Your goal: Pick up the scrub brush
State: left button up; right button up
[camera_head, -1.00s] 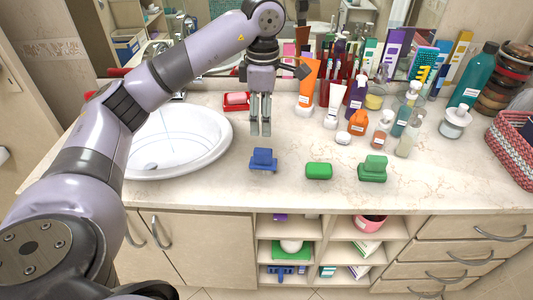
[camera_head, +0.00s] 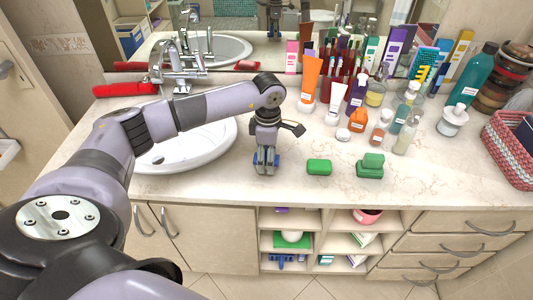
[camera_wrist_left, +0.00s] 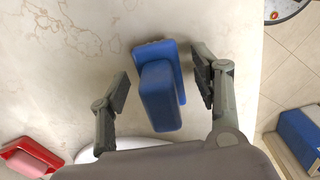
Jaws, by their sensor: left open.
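In the left wrist view the two fingers are apart, one on each side of the blue item, with visible gaps. My right gripper is in neither current view.
A green soap-like bar (camera_head: 319,167) and a green two-tier item (camera_head: 370,166) lie to the right. Bottles and tubes, including an orange bottle (camera_head: 358,119), stand behind. The sink (camera_head: 190,145) is to the left.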

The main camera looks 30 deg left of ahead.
pick_arm(q)
jog(key=shift+f, duration=0.5)
jog(key=c, duration=1.3)
jog(key=shift+r, duration=0.1)
jog(key=shift+r, duration=0.55)
jog(key=shift+r+b, duration=2.05)
jog(key=shift+r, duration=7.4)
